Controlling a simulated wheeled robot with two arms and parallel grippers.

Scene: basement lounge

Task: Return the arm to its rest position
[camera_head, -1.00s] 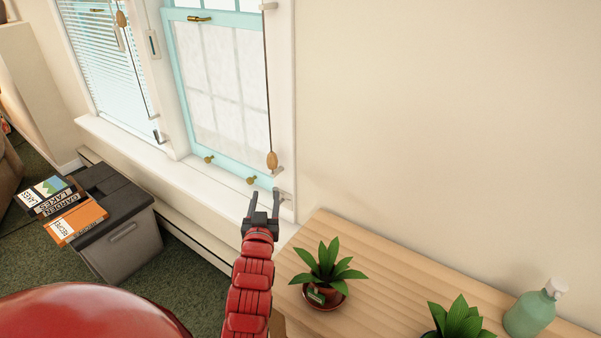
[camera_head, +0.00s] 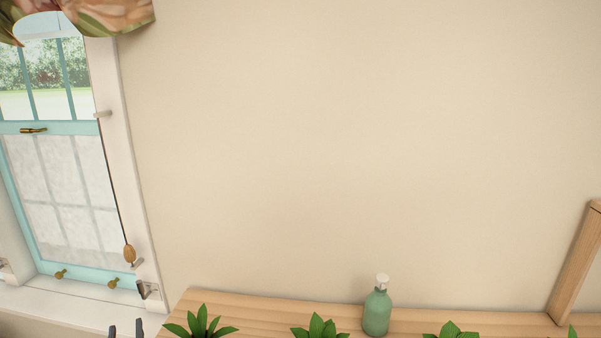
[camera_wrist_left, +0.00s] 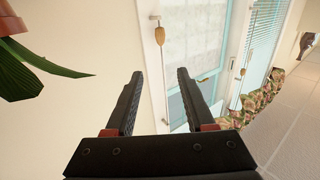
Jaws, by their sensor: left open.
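My left gripper (camera_head: 126,328) shows only as two dark fingertips at the bottom edge of the head view, in front of the window sill and left of the wooden table. In the left wrist view the left gripper (camera_wrist_left: 158,100) is open, its two black fingers apart with nothing between them. The rest of the left arm is out of the head view. My right gripper is not in view.
A wooden table (camera_head: 250,306) stands along the wall, holding a potted plant (camera_head: 202,322), other plants and a green pump bottle (camera_head: 377,312). A teal window (camera_head: 70,190) is at left. A wooden frame (camera_head: 574,265) stands at right. The wall between is bare.

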